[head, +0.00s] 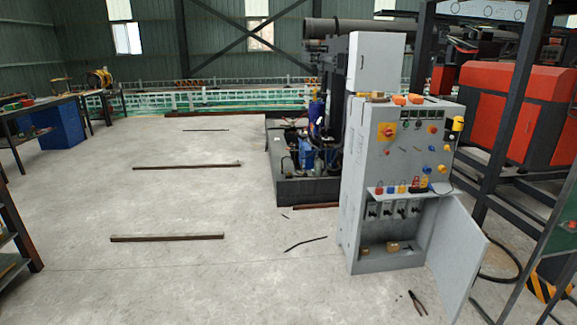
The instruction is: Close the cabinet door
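A grey control cabinet (352,210) stands right of the middle in the head view, with buttons, a red-and-yellow switch and small padlocks on its front. Its lower compartment is open. The cabinet door (457,255) is swung far out to the right, showing its pale face. Small brownish items (393,247) lie on the compartment floor, and several switches sit on the back wall above them. My gripper and arm are not in view.
Pliers (418,303) lie on the floor in front of the cabinet, left of the door. A black frame post (512,115) and red machine (510,105) stand right. A hose (508,268) lies behind the door. Floor to the left is mostly clear, with steel bars (167,238).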

